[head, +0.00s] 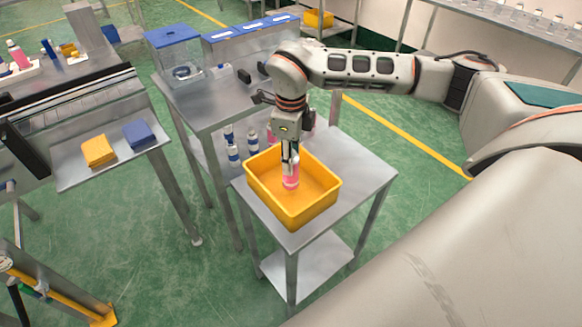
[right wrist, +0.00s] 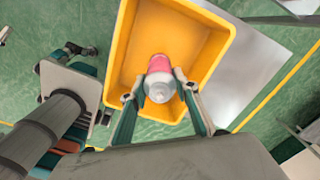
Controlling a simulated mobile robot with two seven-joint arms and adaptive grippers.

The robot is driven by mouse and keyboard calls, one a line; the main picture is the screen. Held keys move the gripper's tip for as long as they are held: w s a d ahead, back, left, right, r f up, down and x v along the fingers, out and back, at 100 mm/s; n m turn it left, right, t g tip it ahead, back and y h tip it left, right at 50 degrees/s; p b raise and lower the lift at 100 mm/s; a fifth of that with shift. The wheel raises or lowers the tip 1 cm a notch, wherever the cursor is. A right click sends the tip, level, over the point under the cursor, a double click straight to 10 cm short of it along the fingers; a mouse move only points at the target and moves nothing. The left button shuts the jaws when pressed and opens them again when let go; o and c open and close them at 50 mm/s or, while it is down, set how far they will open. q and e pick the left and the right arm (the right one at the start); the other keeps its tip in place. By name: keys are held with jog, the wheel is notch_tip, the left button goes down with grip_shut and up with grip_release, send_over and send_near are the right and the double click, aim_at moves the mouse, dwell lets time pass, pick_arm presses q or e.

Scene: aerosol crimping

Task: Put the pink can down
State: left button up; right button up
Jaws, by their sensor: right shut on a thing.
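The pink can (head: 291,178) is inside the yellow tray (head: 261,197) on a small metal table. My right gripper (head: 290,160) points down into the tray and is shut on the can. In the right wrist view the can (right wrist: 160,68) has a pink body and a grey-white top, and the fingers of my right gripper (right wrist: 160,92) lie on either side of the top. The can looks upright; whether its base touches the tray floor I cannot tell. No other thing shows inside the yellow tray (right wrist: 130,45).
The small metal table (head: 355,178) has bare room right of the tray. Several blue-and-white cans (head: 233,150) and a pink one stand just behind the tray. A metal bench (head: 205,108) with blue-lidded boxes is behind. A side shelf (head: 85,172) at left holds yellow and blue cloths.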

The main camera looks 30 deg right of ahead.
jog(key=shift+f, duration=1.65)
jog(key=shift+f, duration=0.15)
jog(key=o, duration=1.1)
notch_tip(320, 180, up, 12)
jog(key=shift+f, duration=0.1)
jog(key=shift+r, duration=0.25)
jog(key=shift+s, duration=0.15)
